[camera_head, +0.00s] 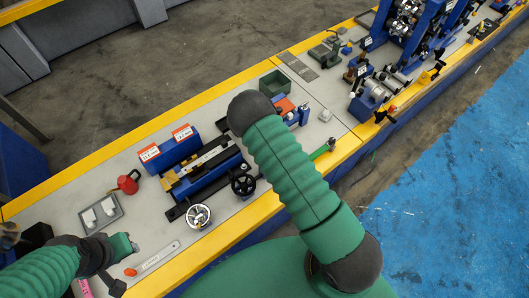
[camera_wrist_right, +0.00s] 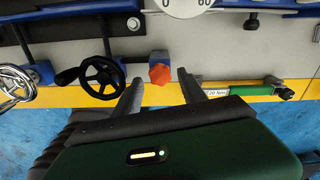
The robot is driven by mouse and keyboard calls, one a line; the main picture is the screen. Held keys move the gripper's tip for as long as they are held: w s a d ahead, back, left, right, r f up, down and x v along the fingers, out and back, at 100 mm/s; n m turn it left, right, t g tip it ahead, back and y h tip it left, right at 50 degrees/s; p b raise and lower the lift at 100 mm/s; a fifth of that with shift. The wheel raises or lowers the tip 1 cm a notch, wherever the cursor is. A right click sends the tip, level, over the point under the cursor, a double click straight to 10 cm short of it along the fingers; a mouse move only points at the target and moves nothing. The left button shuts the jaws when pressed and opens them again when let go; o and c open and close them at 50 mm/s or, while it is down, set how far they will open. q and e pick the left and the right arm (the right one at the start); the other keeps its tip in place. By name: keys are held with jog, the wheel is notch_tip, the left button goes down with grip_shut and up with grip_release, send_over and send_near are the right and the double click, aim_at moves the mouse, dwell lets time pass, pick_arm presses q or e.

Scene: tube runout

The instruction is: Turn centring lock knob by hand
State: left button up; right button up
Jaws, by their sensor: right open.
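An orange-red star-shaped knob (camera_wrist_right: 160,73), which looks like the centring lock knob, sits on a blue block at the bench's front edge in the right wrist view. My right gripper (camera_wrist_right: 160,84) is open, with one finger on each side of the knob's near side. I cannot tell whether the fingers touch it. In the head view my right arm hides this knob and the right gripper. My left gripper (camera_head: 122,246) is low over the bench at the left, away from the knob; its jaws are not clear.
A black handwheel (camera_wrist_right: 101,77) stands left of the knob, and a chrome handwheel (camera_head: 198,216) is farther left. A green-handled torque wrench (camera_wrist_right: 255,89) lies to the right. Blue boxes with red-and-white labels (camera_head: 165,151) and a red can (camera_head: 128,183) stand on the bench.

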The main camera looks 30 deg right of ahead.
jog(key=shift+f+b, duration=0.85)
jog(key=shift+f, duration=0.2)
jog(key=c, duration=1.1)
jog(key=shift+o, duration=0.2)
jog(key=shift+f+n, duration=0.15)
jog(key=shift+n, duration=0.45)
jog(key=o, duration=0.7)
jog(key=shift+n+b, duration=0.35)
jog(key=shift+n, duration=0.75)
jog(key=shift+o, duration=2.2)
jog(key=shift+w, duration=0.1)
